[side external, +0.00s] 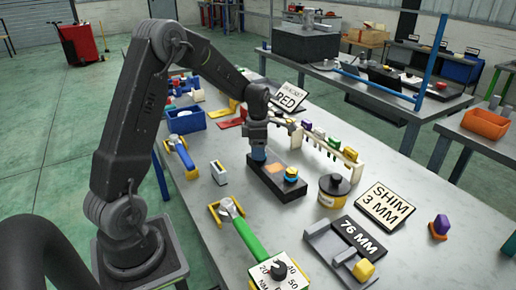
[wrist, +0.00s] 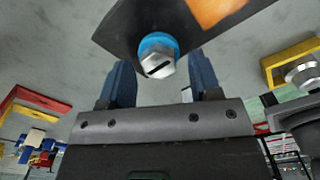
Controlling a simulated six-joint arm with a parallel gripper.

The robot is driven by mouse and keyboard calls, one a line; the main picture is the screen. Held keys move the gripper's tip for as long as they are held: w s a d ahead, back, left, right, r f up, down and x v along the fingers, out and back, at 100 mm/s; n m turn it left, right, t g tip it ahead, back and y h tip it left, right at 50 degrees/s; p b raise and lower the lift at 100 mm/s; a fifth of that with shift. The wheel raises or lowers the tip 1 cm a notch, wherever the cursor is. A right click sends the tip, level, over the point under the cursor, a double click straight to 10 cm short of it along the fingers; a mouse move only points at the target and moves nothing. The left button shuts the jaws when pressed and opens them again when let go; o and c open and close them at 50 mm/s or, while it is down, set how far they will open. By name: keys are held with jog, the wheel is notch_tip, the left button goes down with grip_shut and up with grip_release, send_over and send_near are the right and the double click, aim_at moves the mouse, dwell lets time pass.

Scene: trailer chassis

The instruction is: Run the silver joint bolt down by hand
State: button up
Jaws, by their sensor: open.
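The silver joint bolt (wrist: 158,65) shows in the wrist view as a hex head with a dark slot, above a blue collar (wrist: 158,43). It sits at one end of a black block (wrist: 125,22) with an orange patch (wrist: 215,10). My gripper (wrist: 161,84) is open, its blue fingers on either side of the bolt head with gaps showing. In the side view my gripper (side external: 258,157) points down at the far end of the black block (side external: 267,184) and hides the bolt. How far the bolt is threaded in cannot be told.
A blue-and-yellow fitting (side external: 291,175) stands on the block's near end. A green-handled wrench (side external: 245,236), a yellow-black tin (side external: 333,190), a 76 MM gauge (side external: 345,250) and a rack of coloured pieces (side external: 325,145) surround it.

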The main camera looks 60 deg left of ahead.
jog(key=c, duration=0.9)
